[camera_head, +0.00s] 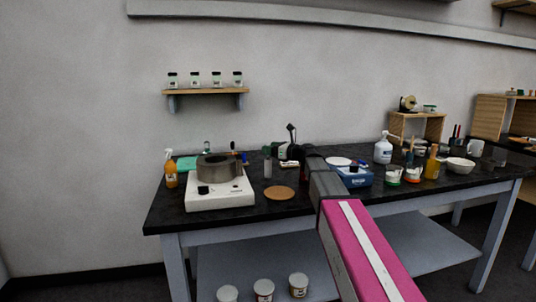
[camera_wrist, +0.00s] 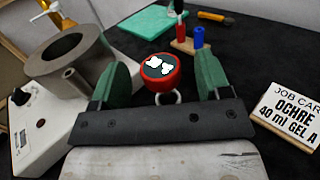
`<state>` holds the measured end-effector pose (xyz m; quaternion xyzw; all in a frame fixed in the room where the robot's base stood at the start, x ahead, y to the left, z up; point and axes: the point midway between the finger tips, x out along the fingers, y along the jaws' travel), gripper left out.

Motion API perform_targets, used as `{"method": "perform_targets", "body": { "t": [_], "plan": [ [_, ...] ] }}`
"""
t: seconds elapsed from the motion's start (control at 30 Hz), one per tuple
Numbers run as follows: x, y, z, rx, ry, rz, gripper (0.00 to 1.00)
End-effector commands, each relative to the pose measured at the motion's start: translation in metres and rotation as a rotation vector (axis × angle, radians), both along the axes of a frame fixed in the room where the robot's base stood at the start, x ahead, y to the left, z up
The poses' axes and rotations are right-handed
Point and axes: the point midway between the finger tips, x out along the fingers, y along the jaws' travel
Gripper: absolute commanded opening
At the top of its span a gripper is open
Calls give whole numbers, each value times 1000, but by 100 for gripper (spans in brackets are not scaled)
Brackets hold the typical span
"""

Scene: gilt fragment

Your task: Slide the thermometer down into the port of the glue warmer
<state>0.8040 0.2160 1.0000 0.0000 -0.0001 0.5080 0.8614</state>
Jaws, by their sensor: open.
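The glue warmer (camera_head: 222,199) is a white box with a grey metal pot (camera_head: 214,168) on top, at the left of the black bench. In the wrist view its pot (camera_wrist: 72,63) and white body (camera_wrist: 45,128) are at the left. A round red head with a dark face and white marks (camera_wrist: 160,70), seemingly the thermometer, is between the green fingers of my gripper (camera_wrist: 160,77). The fingers are apart, one on each side, with gaps showing. A pale ring shows just below it. Its stem is hidden, and I cannot make out the port.
A job card (camera_wrist: 286,110) stands right of my gripper. Behind are a wooden block (camera_wrist: 196,46) with red and blue tools and a green mat (camera_wrist: 158,20). A brown disc (camera_head: 279,193) lies right of the warmer; an orange spray bottle (camera_head: 171,176) stands left of it.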

Motion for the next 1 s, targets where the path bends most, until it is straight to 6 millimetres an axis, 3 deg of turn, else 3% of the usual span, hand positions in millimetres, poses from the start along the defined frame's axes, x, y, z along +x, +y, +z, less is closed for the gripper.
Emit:
{"method": "perform_targets", "body": {
  "t": [0.13,0.37,0.5,0.53,0.87,1.0],
  "plan": [
    [9,14,0,0,0,0,70],
    [8,15,0,0,0,-1,67],
    [8,15,0,0,0,0,22],
    [8,15,0,0,0,0,18],
    [8,15,1,0,0,0,18],
    [9,15,9,1,0,0,18]
  ]
}}
